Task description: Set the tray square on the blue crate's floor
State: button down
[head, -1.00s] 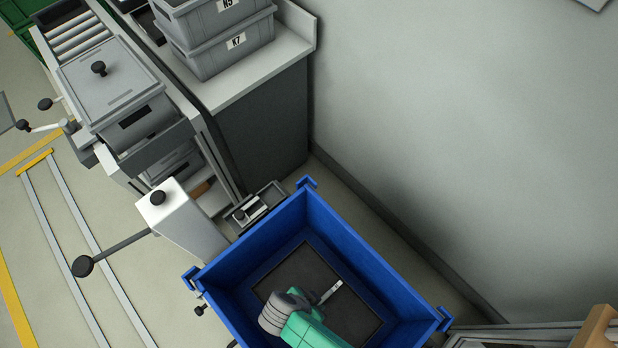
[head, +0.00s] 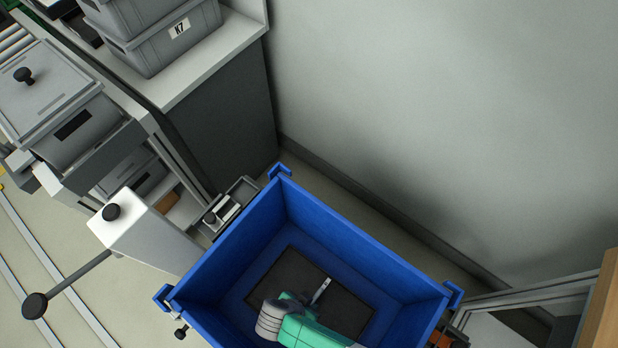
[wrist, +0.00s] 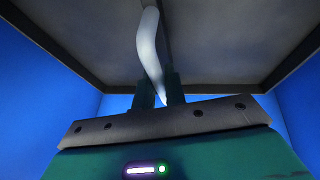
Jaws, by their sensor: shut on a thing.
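The blue crate (head: 375,228) stands open at the lower middle of the head view. The dark, flat, rectangular tray (head: 290,263) is inside it, its edges looking roughly parallel to the crate walls. A pale handle (head: 321,290) rises from the tray's middle. In the wrist view my gripper (wrist: 160,82) is shut at the pale handle, with the tray's dark face and rim (wrist: 205,86) beyond and blue walls on both sides. I cannot tell whether the tray touches the floor.
Left of the crate stand a white post with a black knob (head: 112,212) and a small metal fixture (head: 228,208). Grey bins (head: 160,45) sit on a counter at the upper left. A wall lies behind, and a metal frame (head: 535,300) at the right.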

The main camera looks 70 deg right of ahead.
jog(key=shift+f+b, duration=0.7)
jog(key=shift+f, duration=0.9)
jog(key=shift+f, duration=0.2)
jog(key=c, duration=1.5)
grip_release()
jog(key=shift+r, duration=0.1)
jog(key=shift+o, duration=0.2)
jog(key=p+v, duration=0.5)
jog(key=v, duration=0.7)
jog(key=shift+r, duration=0.2)
